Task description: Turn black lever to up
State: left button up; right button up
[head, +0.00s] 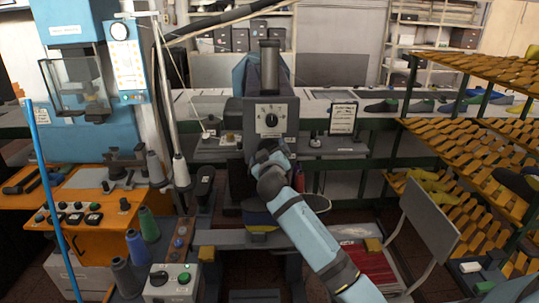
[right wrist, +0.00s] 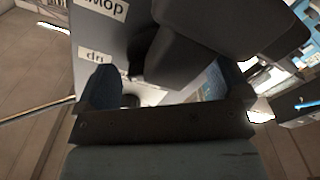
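The black lever (right wrist: 168,62) shows large in the right wrist view, in front of a grey panel with two white labels that appear upside down. One reads "up" (right wrist: 95,57); the other (right wrist: 105,8) is cut off at the top edge. My right gripper (right wrist: 170,88) is open, its blue fingers wide apart, and part of the lever lies between them. I cannot tell whether they touch. In the head view my right gripper (head: 266,152) is at the front of the grey machine (head: 285,120), below its dial, and hides the lever there. My left gripper is not in view.
An orange bench (head: 95,205) with a blue machine (head: 55,110) and thread cones (head: 148,222) stands at left. At right are a grey chair (head: 430,220) and racks of shoe lasts (head: 480,150). A control box (head: 170,283) stands low in front.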

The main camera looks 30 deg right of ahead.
jog(key=b+v, duration=0.3)
jog(key=v, duration=1)
jog(key=shift+s, duration=0.4)
jog(key=shift+a, duration=0.15)
